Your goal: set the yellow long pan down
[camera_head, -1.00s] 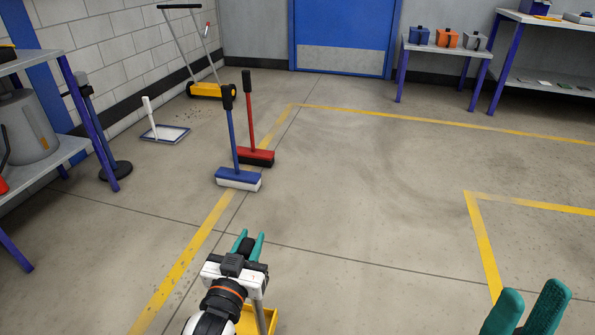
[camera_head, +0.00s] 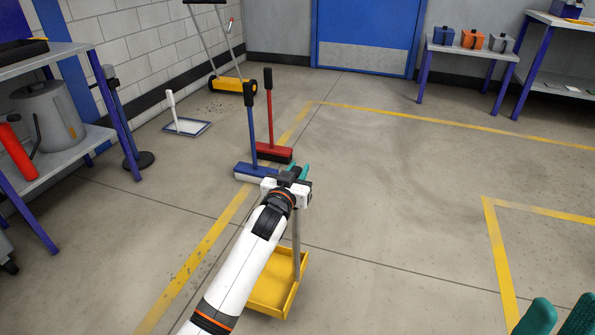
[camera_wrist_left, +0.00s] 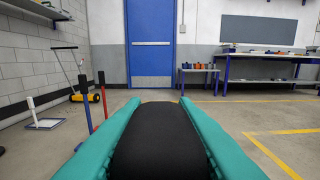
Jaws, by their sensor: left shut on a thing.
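My left gripper (camera_head: 294,175) is shut on the black grip of the yellow long pan (camera_head: 271,297). The pan's grey handle (camera_head: 296,240) hangs down from the gripper, nearly upright, and its yellow tray is at the bottom. I cannot tell whether the tray touches the floor. In the left wrist view the black grip (camera_wrist_left: 160,140) lies between the teal fingers; the tray is out of view. My arm hides part of the tray's left side. My right gripper (camera_head: 560,318) shows only its teal fingers at the bottom right, apart and with nothing seen between them.
A blue broom (camera_head: 252,130) and a red broom (camera_head: 269,115) stand just beyond the left gripper. A white pan with a blue rim (camera_head: 188,127) and a yellow wheeled sweeper (camera_head: 228,84) are farther back. A shelf (camera_head: 70,150) is at left. Floor to the right is clear.

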